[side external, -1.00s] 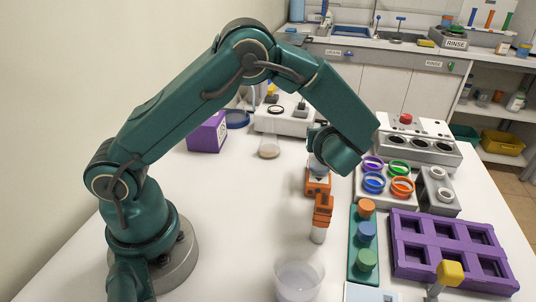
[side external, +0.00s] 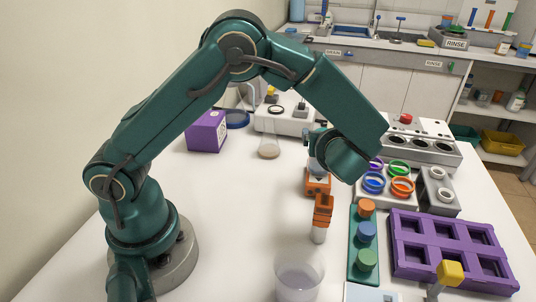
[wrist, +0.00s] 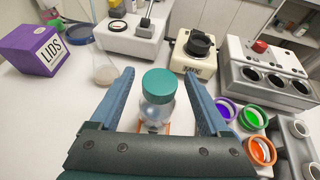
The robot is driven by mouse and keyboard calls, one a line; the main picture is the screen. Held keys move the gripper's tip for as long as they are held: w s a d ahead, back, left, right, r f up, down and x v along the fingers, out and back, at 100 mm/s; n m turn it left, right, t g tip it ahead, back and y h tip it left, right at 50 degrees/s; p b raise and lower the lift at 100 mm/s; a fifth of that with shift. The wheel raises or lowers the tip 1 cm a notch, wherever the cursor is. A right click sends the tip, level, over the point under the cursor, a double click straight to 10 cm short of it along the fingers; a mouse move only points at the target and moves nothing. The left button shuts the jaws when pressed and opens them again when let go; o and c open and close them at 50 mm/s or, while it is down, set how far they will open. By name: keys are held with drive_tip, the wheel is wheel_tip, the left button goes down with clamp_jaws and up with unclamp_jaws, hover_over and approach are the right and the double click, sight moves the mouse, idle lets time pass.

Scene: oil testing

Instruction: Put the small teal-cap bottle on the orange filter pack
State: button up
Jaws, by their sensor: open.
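The small bottle has a teal cap (wrist: 160,86) and a clear body (wrist: 157,113) in the wrist view. It is upright between the two fingers of my gripper (wrist: 158,73), which are spread with a gap on each side of the cap. In the side view, an orange block (side external: 318,187) shows directly under the clear bottle body (side external: 317,169), and the bottle appears to rest on it. Orange edges also show low behind the bottle in the wrist view. My wrist partly hides the bottle's top in the side view. I cannot tell whether this block is the filter pack.
A slotted orange piece (side external: 323,208) sits above a white cylinder in front. Coloured rings (side external: 373,183), a teal rack (side external: 353,259) and a purple tray (side external: 436,247) stand to the right. A clear cup (side external: 299,279) is at the front. The table left of the bottle is clear.

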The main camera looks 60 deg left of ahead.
drive_tip(key=v, duration=0.8)
drive_tip(key=s+a+r+n+g+h, duration=0.1)
drive_tip(key=s+a+n+g+h, duration=0.35)
drive_tip(key=s+n, duration=0.6)
drive_tip(key=s+d+r+n+t+h, duration=0.1)
drive_tip(key=s+d+n+h, duration=0.3)
drive_tip(key=n, duration=1)
drive_tip(key=s+t+h, duration=0.1)
drive_tip(key=s+h, duration=0.1)
drive_tip(key=shift+s+t+h, duration=0.35)
drive_tip(key=shift+s, duration=0.05)
